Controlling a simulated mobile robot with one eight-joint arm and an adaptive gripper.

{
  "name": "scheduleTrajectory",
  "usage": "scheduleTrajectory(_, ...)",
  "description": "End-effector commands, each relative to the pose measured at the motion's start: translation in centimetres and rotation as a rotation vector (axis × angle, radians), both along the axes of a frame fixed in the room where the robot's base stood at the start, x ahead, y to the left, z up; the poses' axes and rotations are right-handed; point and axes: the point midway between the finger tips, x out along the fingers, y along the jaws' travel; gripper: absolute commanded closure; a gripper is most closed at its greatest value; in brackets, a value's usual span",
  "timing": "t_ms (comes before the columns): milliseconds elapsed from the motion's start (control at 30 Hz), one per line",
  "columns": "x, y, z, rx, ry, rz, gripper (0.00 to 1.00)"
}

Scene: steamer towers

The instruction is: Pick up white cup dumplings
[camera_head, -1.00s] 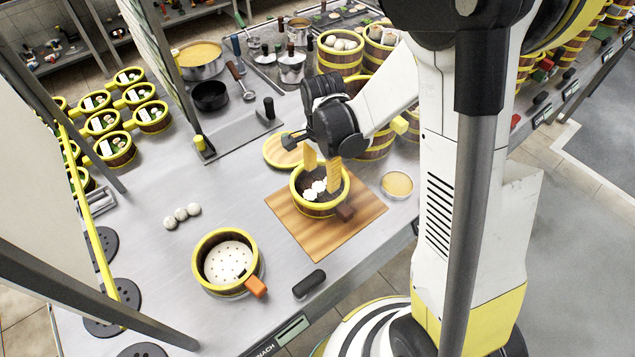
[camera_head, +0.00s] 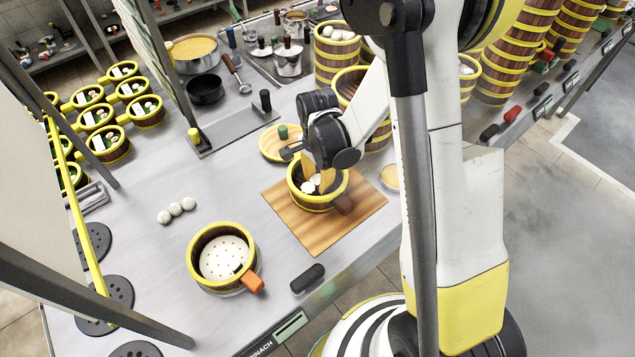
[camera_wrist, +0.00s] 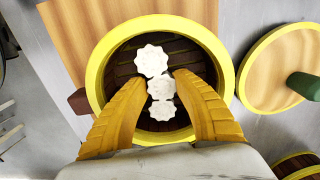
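Three small white cup dumplings (camera_wrist: 161,87) lie in a row inside a round wooden steamer with a yellow rim (camera_wrist: 228,72). The steamer also shows in the head view (camera_head: 309,203), on a wooden board. My gripper (camera_wrist: 160,76) points down into the steamer, its yellow fingers on either side of the middle dumpling. The fingers are apart, with a gap about as wide as that dumpling; I cannot tell whether they touch it. In the head view my gripper (camera_head: 319,180) partly hides the dumplings.
A wooden board (camera_head: 358,213) lies under the steamer. A yellow-rimmed lid with a green knob (camera_head: 283,132) lies behind it. An empty steamer with an orange handle (camera_head: 196,273) and several white buns (camera_head: 176,208) are to the left. Tall steamers stand behind my arm.

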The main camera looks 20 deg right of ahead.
Motion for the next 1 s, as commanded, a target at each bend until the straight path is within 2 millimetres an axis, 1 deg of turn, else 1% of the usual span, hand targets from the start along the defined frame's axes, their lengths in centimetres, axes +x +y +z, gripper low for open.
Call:
scheduleTrajectory(433,0.0,0.0,0.0,0.000,0.000,0.000,1.00)
scheduleTrajectory(567,0.0,0.0,0.6,0.000,0.000,0.000,1.00)
scheduleTrajectory(667,0.0,0.0,1.7,0.000,0.000,0.000,1.00)
scheduleTrajectory(767,0.0,0.0,3.5,0.000,0.000,0.000,1.00)
scheduleTrajectory(800,0.0,0.0,4.4,0.000,0.000,0.000,1.00)
scheduleTrajectory(1000,-2.3,-3.4,6.7,0.000,0.000,-0.005,1.00)
